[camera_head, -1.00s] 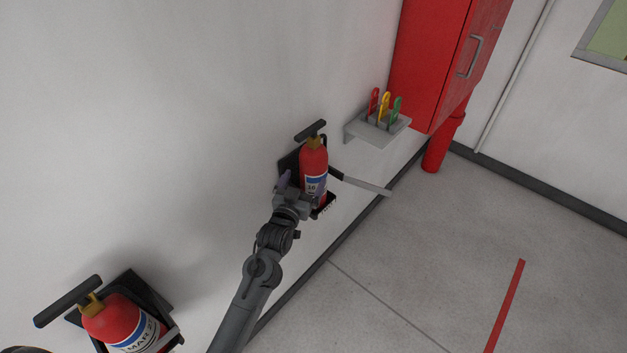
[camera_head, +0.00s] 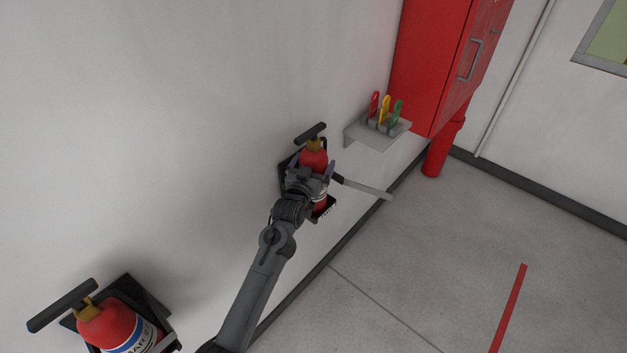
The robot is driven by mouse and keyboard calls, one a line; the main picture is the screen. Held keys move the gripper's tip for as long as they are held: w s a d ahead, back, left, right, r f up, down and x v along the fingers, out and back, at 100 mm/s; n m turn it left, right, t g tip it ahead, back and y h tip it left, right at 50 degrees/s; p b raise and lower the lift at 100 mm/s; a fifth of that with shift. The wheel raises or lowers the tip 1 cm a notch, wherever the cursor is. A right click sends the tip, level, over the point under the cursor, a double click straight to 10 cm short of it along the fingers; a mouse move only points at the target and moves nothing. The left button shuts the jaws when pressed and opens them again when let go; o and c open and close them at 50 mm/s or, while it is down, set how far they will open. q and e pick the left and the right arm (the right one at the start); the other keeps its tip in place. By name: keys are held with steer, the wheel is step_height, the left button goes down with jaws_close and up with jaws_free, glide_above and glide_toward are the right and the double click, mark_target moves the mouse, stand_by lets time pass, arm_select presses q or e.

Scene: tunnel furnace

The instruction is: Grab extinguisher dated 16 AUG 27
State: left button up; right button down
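A red fire extinguisher (camera_head: 314,158) with a black handle sits upright in a black wall bracket at the centre. Its label is now mostly hidden behind my gripper. My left gripper (camera_head: 313,166) is at its upper body, with a finger on either side. The fingers look spread around the body; I cannot tell whether they touch it. A second red extinguisher (camera_head: 104,325) hangs in a bracket at the lower left, with "MAR 2" partly readable on its label. My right gripper is not in view.
A grey wall shelf (camera_head: 378,134) holds red, yellow and green handled tools. Beyond it are a red cabinet (camera_head: 436,65) and a red pipe (camera_head: 437,155). A grey bar (camera_head: 365,188) juts out right of the central extinguisher. The floor at right is clear, with a red stripe (camera_head: 509,305).

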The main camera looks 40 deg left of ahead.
arm_select(q)
steer(key=c, duration=1.6)
steer(key=shift+s+r, duration=0.1)
steer(key=shift+r, duration=0.2)
steer(key=shift+c, duration=0.6)
